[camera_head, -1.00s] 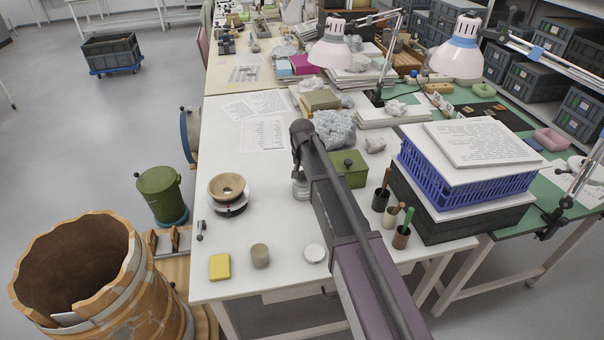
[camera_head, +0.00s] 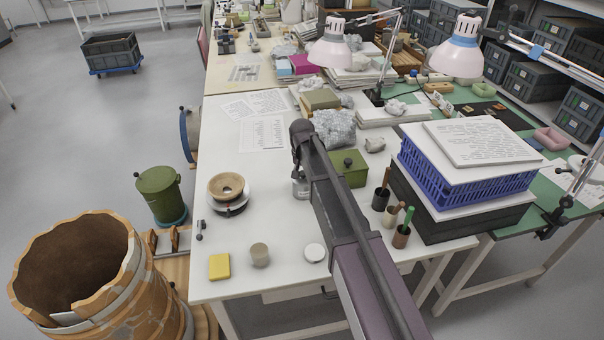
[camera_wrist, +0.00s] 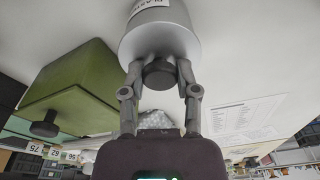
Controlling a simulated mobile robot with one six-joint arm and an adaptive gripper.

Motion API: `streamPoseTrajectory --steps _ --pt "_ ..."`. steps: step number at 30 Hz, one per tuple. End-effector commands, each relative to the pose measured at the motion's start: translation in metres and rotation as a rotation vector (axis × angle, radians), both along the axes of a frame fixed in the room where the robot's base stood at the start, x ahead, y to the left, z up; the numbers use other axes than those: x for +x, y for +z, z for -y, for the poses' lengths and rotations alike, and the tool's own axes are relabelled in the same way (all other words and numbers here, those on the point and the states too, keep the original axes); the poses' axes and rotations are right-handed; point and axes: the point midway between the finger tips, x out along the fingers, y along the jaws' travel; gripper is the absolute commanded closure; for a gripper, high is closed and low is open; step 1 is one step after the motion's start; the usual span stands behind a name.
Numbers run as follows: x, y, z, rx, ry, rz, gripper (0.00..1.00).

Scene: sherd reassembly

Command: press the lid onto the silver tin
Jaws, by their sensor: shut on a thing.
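The silver tin (camera_wrist: 150,5), with a printed label, stands on the white table in the wrist view, which shows it upside down. The lid (camera_wrist: 160,42) is a silver disc with a dark knob (camera_wrist: 159,76); it lies against the tin's top. I cannot tell whether it is fully seated. My gripper (camera_wrist: 160,66) is shut on the knob, one finger on each side. In the head view the tin (camera_head: 300,190) is partly hidden by my arm, and the lid and fingers are hard to make out.
A green box (camera_head: 349,168) with a dark knob stands close to the right of the tin. Tool cups (camera_head: 390,215) and a blue crate (camera_head: 440,175) are further right. A yellow block (camera_head: 219,266), a small beige cup (camera_head: 259,254) and a white disc (camera_head: 315,252) lie near the front edge.

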Motion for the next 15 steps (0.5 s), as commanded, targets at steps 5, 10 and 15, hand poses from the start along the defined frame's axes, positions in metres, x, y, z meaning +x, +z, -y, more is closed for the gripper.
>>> streamPoseTrajectory --steps 5,10,15 --pt "0.0 -0.0006 -0.0002 0.0 0.0 0.0 0.99" --pt "0.0 -0.0005 -0.0002 0.0 0.0 0.0 0.99" --pt "-0.0001 -0.0005 -0.0003 0.0 0.0 0.0 0.47"
